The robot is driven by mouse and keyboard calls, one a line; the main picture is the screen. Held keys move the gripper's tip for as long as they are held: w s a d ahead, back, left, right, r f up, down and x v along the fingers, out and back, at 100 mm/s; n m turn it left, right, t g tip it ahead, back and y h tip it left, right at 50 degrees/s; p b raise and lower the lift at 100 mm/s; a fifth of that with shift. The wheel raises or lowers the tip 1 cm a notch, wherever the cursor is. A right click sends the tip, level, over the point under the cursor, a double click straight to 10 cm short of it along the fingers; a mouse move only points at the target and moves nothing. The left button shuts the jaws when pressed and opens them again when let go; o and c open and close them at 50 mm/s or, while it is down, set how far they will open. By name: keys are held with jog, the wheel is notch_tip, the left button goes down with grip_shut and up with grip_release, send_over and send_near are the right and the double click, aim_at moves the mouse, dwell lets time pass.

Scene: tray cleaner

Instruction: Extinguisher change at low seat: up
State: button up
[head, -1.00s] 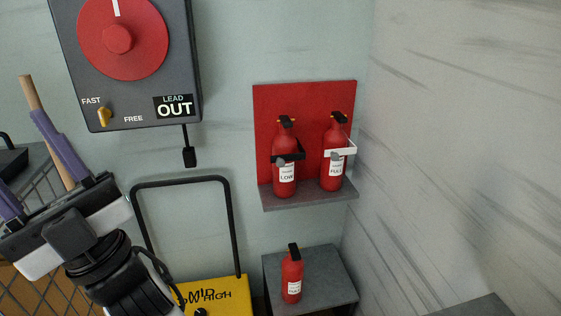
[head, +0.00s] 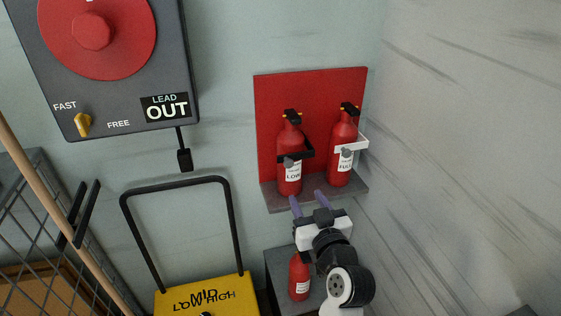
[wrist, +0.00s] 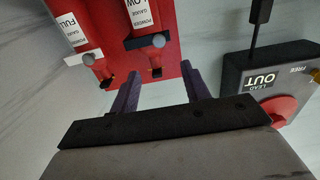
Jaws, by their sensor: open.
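The extinguisher labelled LOW (head: 289,174) stands upright on the left of the wall shelf (head: 356,188), with a black clamp (head: 308,150) around it. The extinguisher labelled FULL (head: 341,166) stands to its right in a white clamp (head: 362,142). In the wrist view, the LOW extinguisher (wrist: 143,18) and the FULL one (wrist: 68,24) appear upside down. A third red extinguisher (head: 298,270) stands on the grey block below, partly hidden by my arm. My gripper (head: 308,197) is open and empty, its purple fingers by the shelf's front edge, below the two seated extinguishers.
A red backboard (head: 310,98) is behind the shelf. The grey block (head: 280,260) is below it. A yellow unit (head: 210,296) with a black handle frame stands left. A control box (head: 115,112) reading LEAD OUT hangs upper left. A pale streaked wall (head: 460,150) bounds the right.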

aim_at(289, 165)
jog(key=p+x, duration=0.3)
jog(key=x, duration=0.9)
jog(key=shift+w+p, duration=0.2)
jog(key=shift+p, duration=0.2)
jog(key=shift+w+a+f, duration=0.1)
jog(key=shift+w+a, duration=0.1)
jog(key=shift+w, duration=0.4)
grip_shut()
